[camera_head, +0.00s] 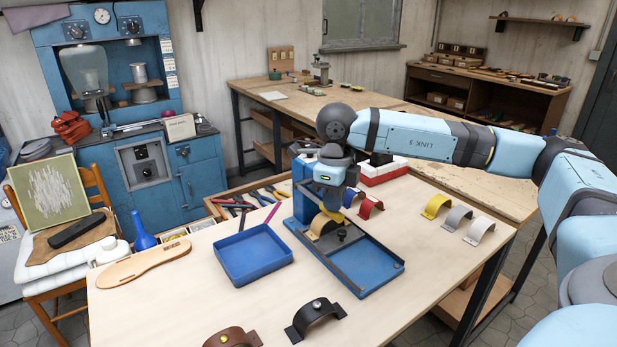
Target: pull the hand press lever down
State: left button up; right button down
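The hand press stands on the light work table, with a blue base plate (382,268) in a dark frame and a blue upright (304,200) behind. A tan curved strap piece (322,224) and a small dark knob (341,235) sit on its base. My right arm comes in from the right. Its gripper (330,203) points down over the upper part of the press and covers much of it. I cannot make out the lever, nor whether the fingers touch it or are open or shut. My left gripper is not in view.
A blue tray (252,257) lies left of the press, and a tan sole (143,264) lies further left. Brown (233,338) and black (315,318) straps are in front. Yellow (436,206) and grey straps lie at right. Pliers lie behind. The table's right front is clear.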

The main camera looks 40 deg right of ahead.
jog(key=w+r+p, duration=0.3)
jog(key=r+p, duration=0.4)
jog(key=r, duration=0.5)
jog(key=shift+w+d, duration=0.15)
jog(key=shift+d, duration=0.05)
dwell(0.4)
jog(key=shift+f, duration=0.1)
